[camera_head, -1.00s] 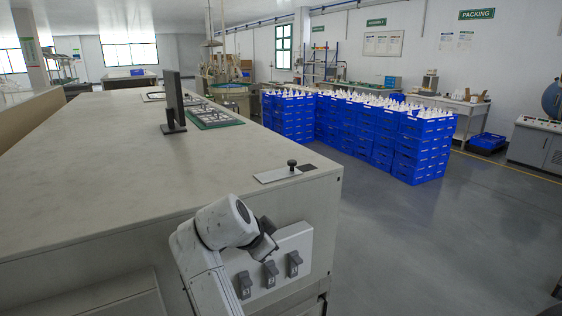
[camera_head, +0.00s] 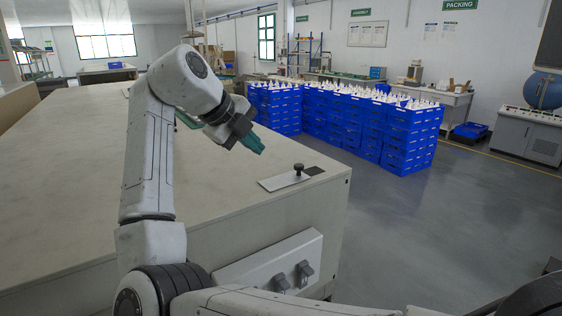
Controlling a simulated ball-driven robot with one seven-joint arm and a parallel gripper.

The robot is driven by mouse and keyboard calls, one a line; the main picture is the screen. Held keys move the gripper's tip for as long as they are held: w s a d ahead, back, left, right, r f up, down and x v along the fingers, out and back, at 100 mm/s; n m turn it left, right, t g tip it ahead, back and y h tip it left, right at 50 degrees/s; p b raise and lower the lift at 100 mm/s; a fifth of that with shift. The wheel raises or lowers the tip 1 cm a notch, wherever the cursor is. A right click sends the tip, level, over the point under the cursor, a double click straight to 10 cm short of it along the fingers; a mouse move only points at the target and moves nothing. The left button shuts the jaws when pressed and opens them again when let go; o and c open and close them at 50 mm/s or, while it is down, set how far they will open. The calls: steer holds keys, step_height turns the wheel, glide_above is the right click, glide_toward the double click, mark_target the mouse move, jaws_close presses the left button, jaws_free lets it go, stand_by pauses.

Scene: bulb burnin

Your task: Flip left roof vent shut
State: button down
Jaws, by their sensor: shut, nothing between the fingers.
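My gripper (camera_head: 254,144) is shut and empty, held in the air above the pale flat top (camera_head: 60,168) of a large cabinet. Its teal fingertips point down and right, toward a plate with a black knob, and are apart from it. I cannot make out a roof vent for certain. The metal plate (camera_head: 272,184) with an upright black knob (camera_head: 298,169) lies on the top near its right front corner. A dark rectangular patch (camera_head: 314,170) is beside it. My arm hides part of the top behind it.
A panel with grey switches (camera_head: 304,272) is on the cabinet's front face, partly covered by my arm. Stacked blue crates (camera_head: 360,128) holding white pieces stand beyond the cabinet. Grey floor (camera_head: 430,220) to the right is open.

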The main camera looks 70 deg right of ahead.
stand_by(0.3)
steer(key=p, duration=0.3)
glide_toward(297, 172)
steer(key=f, duration=0.3)
steer(key=shift+a, duration=0.3)
steer(key=d, duration=0.1)
steer(key=s+d+p, duration=0.1)
steer(key=d, duration=0.1)
steer(key=shift+f, duration=0.2)
steer(key=shift+s+d+f, duration=0.15)
steer(key=shift+d+f, duration=0.05)
steer(key=shift+d, duration=0.1)
steer(key=s+d, duration=0.1)
steer(key=d, duration=0.1)
steer(key=s+d, duration=0.1)
steer(key=d, duration=0.1)
steer(key=s+d+b, duration=0.1)
steer(key=s+d, duration=0.1)
steer(key=shift+d, duration=0.2)
